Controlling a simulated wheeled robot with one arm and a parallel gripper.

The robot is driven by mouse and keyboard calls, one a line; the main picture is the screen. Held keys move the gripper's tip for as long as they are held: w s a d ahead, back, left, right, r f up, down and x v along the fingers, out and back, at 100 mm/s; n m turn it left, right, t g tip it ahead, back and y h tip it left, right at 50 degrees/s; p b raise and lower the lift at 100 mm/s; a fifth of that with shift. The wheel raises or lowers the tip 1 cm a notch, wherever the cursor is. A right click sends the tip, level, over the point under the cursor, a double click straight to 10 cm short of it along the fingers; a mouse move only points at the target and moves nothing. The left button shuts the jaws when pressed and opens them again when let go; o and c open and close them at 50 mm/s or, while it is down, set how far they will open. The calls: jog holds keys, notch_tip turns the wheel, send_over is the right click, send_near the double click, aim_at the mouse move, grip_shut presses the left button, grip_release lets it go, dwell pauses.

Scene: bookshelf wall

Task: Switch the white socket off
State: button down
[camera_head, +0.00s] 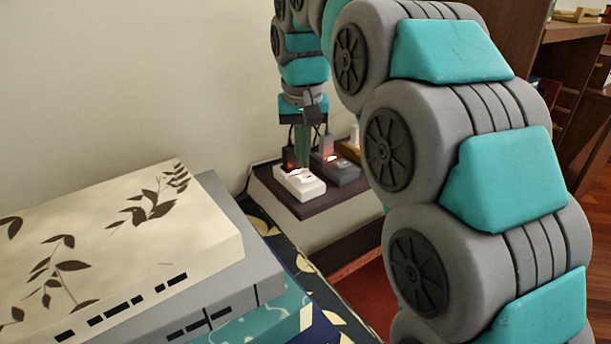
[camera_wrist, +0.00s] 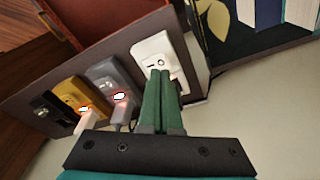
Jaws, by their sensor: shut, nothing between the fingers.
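The white socket (camera_head: 302,186) sits on a dark-topped ledge by the wall. It also shows in the wrist view (camera_wrist: 150,47), with its lower part hidden behind my fingers. A small red glow shows by its switch in the head view. My gripper (camera_head: 303,162) points down at this socket with its green fingers together and nothing between them. In the wrist view the fingertips (camera_wrist: 160,73) overlap the socket's lower half. I cannot tell whether they touch it.
A grey socket (camera_wrist: 106,80) and a yellow socket (camera_wrist: 70,97), both with lit red switches, stand beside the white one on the ledge (camera_wrist: 45,85). A black socket (camera_wrist: 48,112) is farther left. Stacked books (camera_head: 150,235) fill the head view's lower left.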

aim_at(304, 178)
jog(key=shift+f+b, duration=0.5)
jog(key=shift+f, duration=0.65)
dwell(0.5)
jog(key=shift+r, duration=0.1)
jog(key=shift+r+p, duration=1.35)
jog(key=shift+r, duration=2.05)
jog(key=shift+d, duration=0.1)
